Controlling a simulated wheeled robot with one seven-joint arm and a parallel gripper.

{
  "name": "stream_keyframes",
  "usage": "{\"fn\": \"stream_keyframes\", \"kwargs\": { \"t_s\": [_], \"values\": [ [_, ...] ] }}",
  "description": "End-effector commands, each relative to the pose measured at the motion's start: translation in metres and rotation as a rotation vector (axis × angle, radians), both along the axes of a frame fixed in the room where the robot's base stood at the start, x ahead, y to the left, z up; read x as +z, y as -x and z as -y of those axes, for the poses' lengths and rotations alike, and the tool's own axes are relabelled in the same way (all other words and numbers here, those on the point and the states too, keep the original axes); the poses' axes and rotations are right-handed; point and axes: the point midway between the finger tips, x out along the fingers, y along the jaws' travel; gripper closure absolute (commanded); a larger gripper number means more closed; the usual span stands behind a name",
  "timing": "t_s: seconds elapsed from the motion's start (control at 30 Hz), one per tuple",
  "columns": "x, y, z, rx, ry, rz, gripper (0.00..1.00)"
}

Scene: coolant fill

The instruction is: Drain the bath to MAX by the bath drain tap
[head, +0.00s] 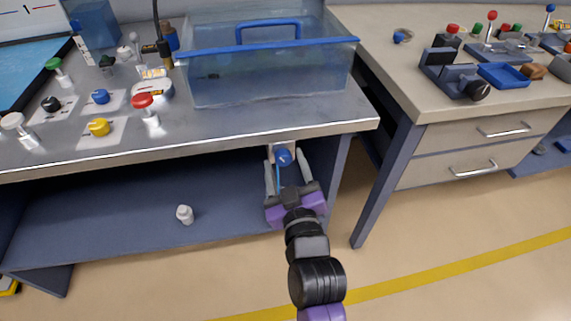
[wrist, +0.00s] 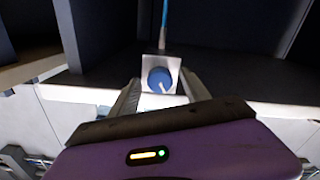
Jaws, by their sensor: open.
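The bath (head: 265,80) is a clear tank with a blue rim bar and a blue handle on the steel worktop. It holds bluish liquid; I cannot make out a MAX mark. The blue round knob below the bench's front edge (head: 283,156) looks like the bath drain tap. In the wrist view the tap (wrist: 160,79) sits on a pale square plate, with a white pointer line towards the lower right. My gripper (head: 285,172) is open, its two fingers on either side of the knob. I cannot tell whether they touch it.
Several coloured knobs (head: 99,127) stand on the worktop (head: 230,130) at left. A small white bottle (head: 184,214) stands on the lower shelf (head: 120,215). A second bench with drawers (head: 480,150) is at right, with a gap between the benches.

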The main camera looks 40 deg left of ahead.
Motion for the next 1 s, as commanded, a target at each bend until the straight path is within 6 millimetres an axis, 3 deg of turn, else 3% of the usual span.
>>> {"fn": "stream_keyframes", "kwargs": {
  "t_s": [0.1, 0.3, 0.4, 0.67, 1.0],
  "values": [
    [0.0000, 0.0001, 0.0002, 0.000, 0.000, 0.000, 0.46],
    [0.0000, 0.0002, 0.0004, 0.000, 0.000, 0.000, 0.86],
    [0.0000, 0.0003, 0.0004, 0.000, 0.000, 0.000, 1.00],
    [0.0005, 0.0001, 0.0007, 0.000, -0.019, -0.023, 1.00],
    [0.0014, 0.0002, 0.0009, -0.001, -0.148, -0.174, 1.00]
  ]
}}
